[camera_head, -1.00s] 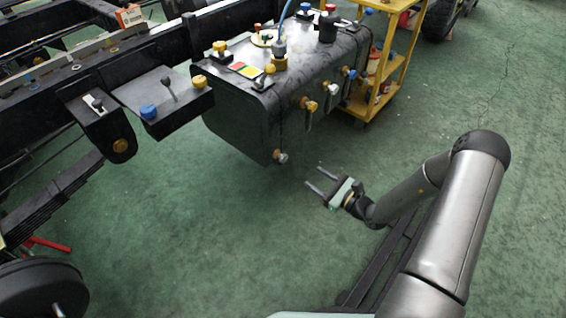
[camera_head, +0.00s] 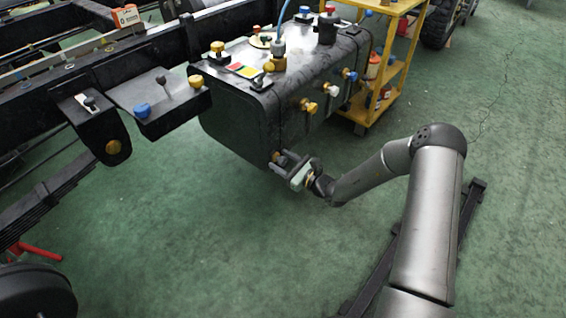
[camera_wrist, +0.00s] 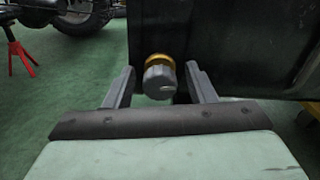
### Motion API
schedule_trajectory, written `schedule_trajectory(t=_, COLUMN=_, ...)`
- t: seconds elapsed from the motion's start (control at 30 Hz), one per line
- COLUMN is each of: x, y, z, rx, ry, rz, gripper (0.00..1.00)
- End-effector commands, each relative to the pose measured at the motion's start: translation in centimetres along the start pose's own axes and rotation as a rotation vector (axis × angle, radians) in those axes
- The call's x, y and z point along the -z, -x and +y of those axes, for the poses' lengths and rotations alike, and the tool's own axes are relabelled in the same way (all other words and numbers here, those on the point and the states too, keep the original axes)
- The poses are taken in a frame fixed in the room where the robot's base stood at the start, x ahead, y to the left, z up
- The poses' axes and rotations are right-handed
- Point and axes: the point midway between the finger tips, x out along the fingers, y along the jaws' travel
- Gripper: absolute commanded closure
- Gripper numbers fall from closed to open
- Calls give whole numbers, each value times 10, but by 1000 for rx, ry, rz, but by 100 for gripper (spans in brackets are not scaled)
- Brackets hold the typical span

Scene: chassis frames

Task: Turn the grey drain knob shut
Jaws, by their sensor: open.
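The grey drain knob (camera_wrist: 159,82) sits on a brass collar (camera_wrist: 159,60) low on the black tank (camera_head: 236,112). In the wrist view it lies between the two fingers of my gripper (camera_wrist: 160,88). The gripper is open, with a gap showing on each side of the knob. A pale line marks the knob's face. In the head view my gripper (camera_head: 282,165) is at the tank's lower front corner, and its fingers mostly hide the knob.
Other knobs in yellow (camera_head: 305,104), white (camera_head: 332,90) and blue (camera_head: 142,110) sit on the tank and the chassis bracket. A yellow cart (camera_head: 372,112) stands behind the tank. Green floor is clear in front.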

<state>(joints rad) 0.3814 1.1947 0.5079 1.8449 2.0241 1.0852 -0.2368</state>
Motion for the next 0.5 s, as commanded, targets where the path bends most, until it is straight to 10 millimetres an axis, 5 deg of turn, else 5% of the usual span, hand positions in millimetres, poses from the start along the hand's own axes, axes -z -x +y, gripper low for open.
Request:
schedule_trajectory(t=0.1, x=0, y=0, z=0, rx=0, ry=0, rz=0, gripper=50)
schedule_trajectory(t=0.27, x=0, y=0, z=0, rx=0, ry=0, rz=0, gripper=94)
schedule_trajectory(t=0.5, x=-1, y=0, z=0, rx=-1, ry=-8, rz=0, gripper=94)
